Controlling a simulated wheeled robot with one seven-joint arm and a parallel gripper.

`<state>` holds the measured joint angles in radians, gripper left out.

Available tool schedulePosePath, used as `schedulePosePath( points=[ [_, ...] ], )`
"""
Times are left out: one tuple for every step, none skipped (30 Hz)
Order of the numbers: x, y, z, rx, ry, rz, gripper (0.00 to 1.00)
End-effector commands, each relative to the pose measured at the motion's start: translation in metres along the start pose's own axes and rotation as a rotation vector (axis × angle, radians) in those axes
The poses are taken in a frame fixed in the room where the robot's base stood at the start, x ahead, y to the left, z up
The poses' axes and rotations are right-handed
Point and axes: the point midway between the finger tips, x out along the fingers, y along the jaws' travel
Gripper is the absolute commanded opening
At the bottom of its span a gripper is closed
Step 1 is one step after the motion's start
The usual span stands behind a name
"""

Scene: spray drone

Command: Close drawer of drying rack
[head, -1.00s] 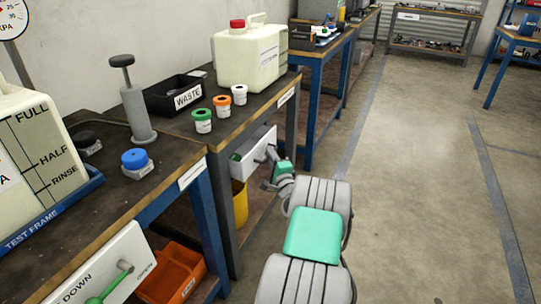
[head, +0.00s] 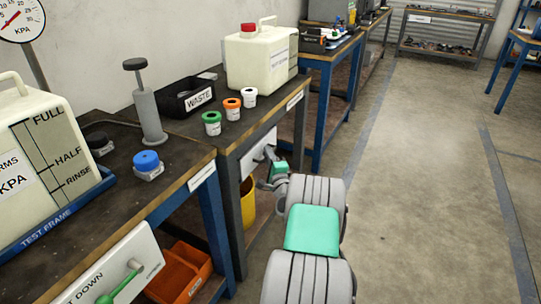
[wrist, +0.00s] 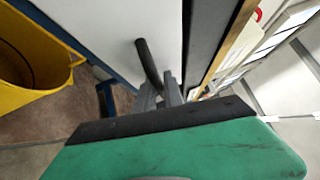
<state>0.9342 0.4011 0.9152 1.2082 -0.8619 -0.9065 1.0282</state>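The drying rack drawer has a white front (head: 256,152) under the second bench's top. The front now sits in or very near the bench's frame; a small gap cannot be ruled out. My gripper (head: 268,163) is at the drawer front, at its dark handle. In the wrist view the dark bar handle (wrist: 147,60) stands off the white drawer front (wrist: 115,30). Its near end runs between the fingertips of my gripper (wrist: 160,92), which appear shut on it. The drawer's inside is not visible.
A yellow bucket (head: 248,204) stands below the drawer, and shows in the wrist view (wrist: 35,75). A nearer white panel (head: 120,272) with a green handle and an orange bin (head: 180,272) are at lower left. Open floor (head: 420,200) lies to the right.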

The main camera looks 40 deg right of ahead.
Motion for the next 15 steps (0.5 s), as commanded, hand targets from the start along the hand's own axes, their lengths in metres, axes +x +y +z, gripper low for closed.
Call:
schedulePosePath(
  points=[
    [0.001,0.000,0.002,0.001,-0.004,0.001,0.20],
    [0.001,0.000,0.001,0.001,-0.004,0.001,0.20],
    [0.001,0.000,0.001,0.001,-0.003,0.001,0.20],
    [0.000,0.000,0.001,0.001,-0.003,0.002,0.20],
    [0.000,0.000,0.000,0.001,-0.002,0.002,0.20],
    [0.000,0.000,0.000,0.001,-0.002,0.002,0.20],
    [0.000,0.000,0.000,0.001,-0.002,0.002,0.20],
    [-0.001,0.000,-0.001,0.001,-0.001,0.002,0.20],
    [-0.003,0.000,-0.001,0.001,-0.001,0.002,0.20],
    [-0.006,0.000,-0.001,0.003,-0.001,0.003,0.20],
    [-0.010,0.000,-0.002,0.002,0.001,0.004,0.20],
    [-0.017,0.000,-0.002,0.004,0.001,0.003,0.20],
    [-0.022,-0.001,-0.002,0.003,0.002,0.003,0.20],
    [-0.029,-0.002,-0.003,0.003,0.005,0.002,0.20],
    [-0.038,-0.001,-0.003,0.003,0.005,0.002,0.20]
  ],
)
